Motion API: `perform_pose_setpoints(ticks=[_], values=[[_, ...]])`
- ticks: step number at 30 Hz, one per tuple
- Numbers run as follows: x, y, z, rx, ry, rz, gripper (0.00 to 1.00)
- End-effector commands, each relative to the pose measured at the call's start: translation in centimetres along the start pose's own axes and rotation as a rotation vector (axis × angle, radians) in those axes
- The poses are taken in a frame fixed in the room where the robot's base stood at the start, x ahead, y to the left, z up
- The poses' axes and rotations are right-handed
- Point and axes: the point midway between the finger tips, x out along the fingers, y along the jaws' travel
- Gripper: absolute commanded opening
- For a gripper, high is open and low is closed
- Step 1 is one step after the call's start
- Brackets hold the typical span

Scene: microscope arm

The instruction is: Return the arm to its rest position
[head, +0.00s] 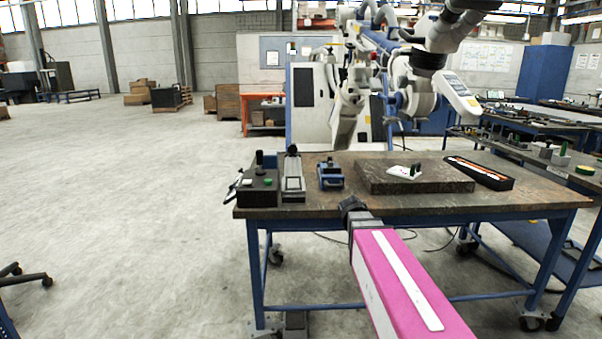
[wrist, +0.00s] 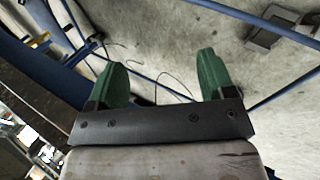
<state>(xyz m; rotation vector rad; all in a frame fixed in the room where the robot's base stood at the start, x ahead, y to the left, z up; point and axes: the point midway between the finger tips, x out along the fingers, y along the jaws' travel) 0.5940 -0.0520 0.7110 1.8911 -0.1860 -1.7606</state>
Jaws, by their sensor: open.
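My gripper (wrist: 162,78) is in the wrist view, with its two green fingers spread wide and nothing between them. Beyond the fingers are grey concrete floor and blue frame bars. In the head view, my magenta arm link (head: 405,283) with a white stripe reaches from the lower right toward the front edge of the workbench (head: 420,205). A dark joint (head: 352,207) sits at its far end. The gripper fingers cannot be made out in the head view.
On the bench stand a black box (head: 258,190), a grey fixture (head: 293,180), a blue device (head: 330,176), a stone slab (head: 415,183) bearing a small white part (head: 404,173), and a black tray (head: 480,172). A white robot arm (head: 350,100) stands behind. Open floor (head: 120,200) lies left.

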Motion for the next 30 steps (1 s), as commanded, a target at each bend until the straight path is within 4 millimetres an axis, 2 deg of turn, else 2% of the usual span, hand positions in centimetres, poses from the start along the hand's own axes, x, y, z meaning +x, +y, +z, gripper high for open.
perform_pose_setpoints(ticks=[1,6,9,13,18,30], values=[[1.4,-1.7,1.5,0.021,-0.005,-0.053,0.76],[5.0,-7.1,5.0,0.119,-0.020,-0.238,0.76],[6.5,-9.8,6.9,0.179,-0.034,-0.335,0.76],[7.6,-12.4,8.6,0.246,-0.051,-0.427,0.76],[8.2,-13.8,9.6,0.290,-0.063,-0.484,0.76],[8.2,-14.0,9.6,0.294,-0.064,-0.489,0.76]])
